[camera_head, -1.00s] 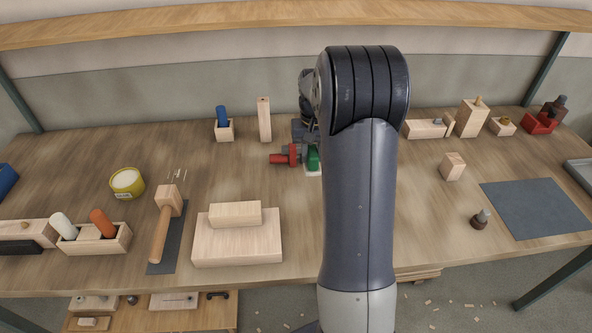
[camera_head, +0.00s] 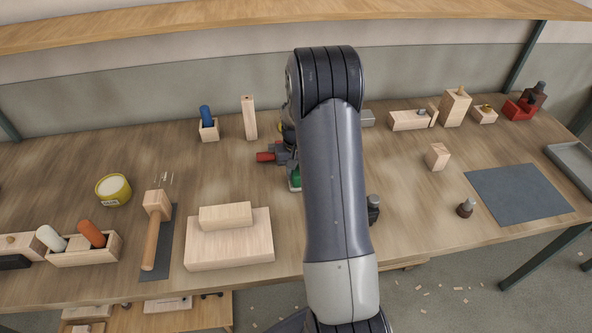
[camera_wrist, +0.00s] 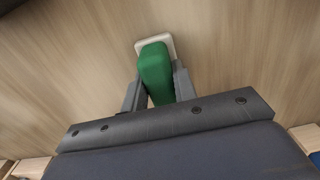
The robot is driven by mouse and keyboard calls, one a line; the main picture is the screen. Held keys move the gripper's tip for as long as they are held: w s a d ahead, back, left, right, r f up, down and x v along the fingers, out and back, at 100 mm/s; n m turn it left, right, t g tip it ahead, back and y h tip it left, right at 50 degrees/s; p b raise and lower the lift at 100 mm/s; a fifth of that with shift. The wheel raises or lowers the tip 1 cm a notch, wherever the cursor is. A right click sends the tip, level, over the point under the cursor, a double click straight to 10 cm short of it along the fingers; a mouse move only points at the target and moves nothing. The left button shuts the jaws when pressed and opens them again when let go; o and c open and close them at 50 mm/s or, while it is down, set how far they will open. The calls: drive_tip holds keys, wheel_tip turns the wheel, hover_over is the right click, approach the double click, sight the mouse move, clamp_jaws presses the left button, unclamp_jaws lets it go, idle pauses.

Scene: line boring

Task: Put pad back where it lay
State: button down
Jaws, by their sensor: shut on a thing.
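The pad appears to be the green block (camera_wrist: 153,62) with a pale, flat base (camera_wrist: 169,46) at its far end in the wrist view. My gripper (camera_wrist: 157,86) is shut on the green block, one finger on each side. Bare wood grain lies around and beyond it; I cannot tell whether the base touches the tabletop.
A red and grey tool (camera_head: 268,156) lies just left of the pad. Stacked wooden blocks (camera_head: 230,250) and a mallet (camera_head: 152,240) are front left. A dark mat (camera_head: 518,193) and dark knob (camera_head: 466,208) are right.

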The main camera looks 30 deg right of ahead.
sight(296, 170)
drive_tip(key=shift+f, duration=0.2)
drive_tip(key=c, duration=1.1)
unclamp_jaws()
drive_tip(key=shift+r, duration=0.1)
wheel_tip(296, 170, up, 12)
drive_tip(key=shift+r+b, duration=0.15)
drive_tip(key=shift+b, duration=0.7)
drive_tip(key=shift+f+p, duration=0.45)
drive_tip(key=shift+f, duration=3.75)
drive_tip(key=shift+f, duration=0.1)
